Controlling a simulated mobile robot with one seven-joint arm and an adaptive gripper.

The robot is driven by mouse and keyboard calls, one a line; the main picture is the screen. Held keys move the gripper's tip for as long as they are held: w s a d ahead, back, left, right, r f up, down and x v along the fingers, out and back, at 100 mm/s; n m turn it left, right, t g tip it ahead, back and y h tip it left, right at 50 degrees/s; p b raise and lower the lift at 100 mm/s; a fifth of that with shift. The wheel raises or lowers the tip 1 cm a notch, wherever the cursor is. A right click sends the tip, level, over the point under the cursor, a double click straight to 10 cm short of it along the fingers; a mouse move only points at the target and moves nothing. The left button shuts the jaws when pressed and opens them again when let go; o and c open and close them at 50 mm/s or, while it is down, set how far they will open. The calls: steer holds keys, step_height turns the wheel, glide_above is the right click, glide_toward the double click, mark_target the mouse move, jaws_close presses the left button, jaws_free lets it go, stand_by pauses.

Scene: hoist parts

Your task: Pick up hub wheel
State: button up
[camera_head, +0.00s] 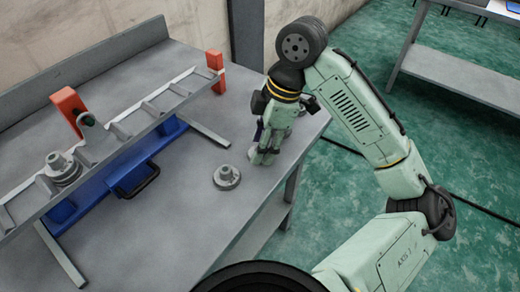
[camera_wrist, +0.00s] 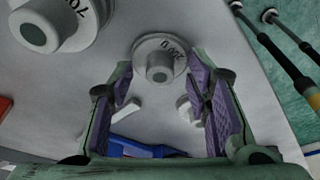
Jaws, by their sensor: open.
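My gripper (camera_head: 262,158) is open and points down over the right part of the table, close above its surface. In the wrist view its two purple-padded fingers stand apart on either side of a small grey flanged hub wheel (camera_wrist: 160,58) with dark markings on its rim. The fingers do not appear to grip it. A larger-looking grey hub wheel (camera_wrist: 45,28) with dark numerals is cut off at the upper left of that view. In the head view a grey hub wheel (camera_head: 227,177) lies on the table just left of my gripper. I cannot tell which wheel is the task's.
The grey table (camera_head: 190,225) has clear room at its front. A rail frame (camera_head: 115,132) with orange posts (camera_head: 68,108) and a blue base (camera_head: 133,170) crosses its left side. Another grey flanged part (camera_head: 62,170) sits at that frame. The table's right edge is close to my gripper.

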steer(key=shift+c, duration=0.5)
jaws_close()
